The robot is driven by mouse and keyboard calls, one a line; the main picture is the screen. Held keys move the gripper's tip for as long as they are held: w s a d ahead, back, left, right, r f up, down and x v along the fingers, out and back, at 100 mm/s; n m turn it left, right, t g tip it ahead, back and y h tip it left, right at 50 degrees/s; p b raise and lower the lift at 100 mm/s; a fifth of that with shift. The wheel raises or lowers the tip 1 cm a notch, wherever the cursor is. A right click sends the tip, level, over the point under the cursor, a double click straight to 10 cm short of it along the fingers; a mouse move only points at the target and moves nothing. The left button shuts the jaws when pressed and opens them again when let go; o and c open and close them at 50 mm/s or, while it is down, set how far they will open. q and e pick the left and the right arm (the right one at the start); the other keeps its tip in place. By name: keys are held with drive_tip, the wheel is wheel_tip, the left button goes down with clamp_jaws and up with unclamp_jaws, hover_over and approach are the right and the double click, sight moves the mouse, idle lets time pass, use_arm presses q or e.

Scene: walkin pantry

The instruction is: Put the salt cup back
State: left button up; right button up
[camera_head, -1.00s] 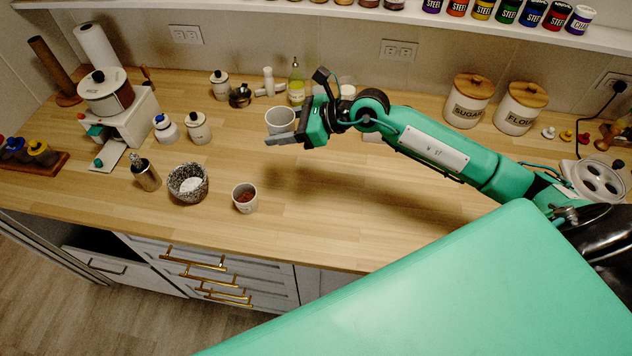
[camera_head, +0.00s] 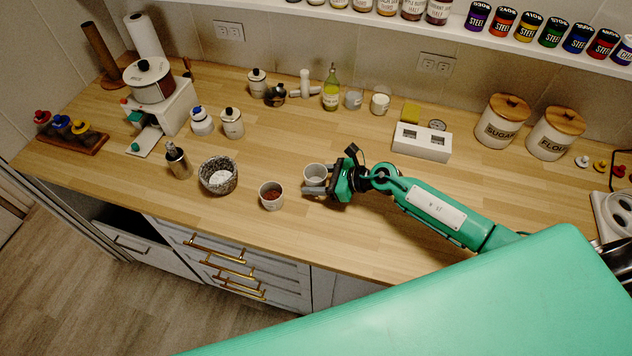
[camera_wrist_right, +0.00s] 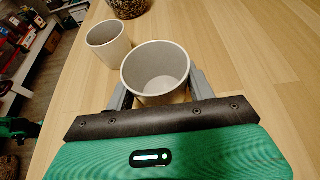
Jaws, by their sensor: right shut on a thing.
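My right gripper (camera_head: 318,190) is shut on a pale cup (camera_head: 315,171), with one finger on each side of it. I take this as the salt cup; no label shows. In the right wrist view the cup (camera_wrist_right: 157,72) sits upright between the fingers (camera_wrist_right: 160,94) and its grey inside looks empty. It is at or just above the counter; I cannot tell if it touches. A similar cup with reddish-brown contents (camera_head: 271,195) stands close to its left, and shows in the wrist view (camera_wrist_right: 108,43). My left gripper is not in view.
A speckled bowl (camera_head: 218,176) with white contents stands further left. A white box with two square openings (camera_head: 422,142) is behind my right forearm. Two small jars (camera_head: 354,99) (camera_head: 380,103) and a green bottle (camera_head: 331,92) stand at the back. The wooden counter (camera_head: 285,140) behind the cup is clear.

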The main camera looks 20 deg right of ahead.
drive_tip(key=shift+f, duration=0.85)
drive_tip(key=shift+f, duration=0.15)
drive_tip(key=o, duration=1)
drive_tip(key=shift+o, duration=0.2)
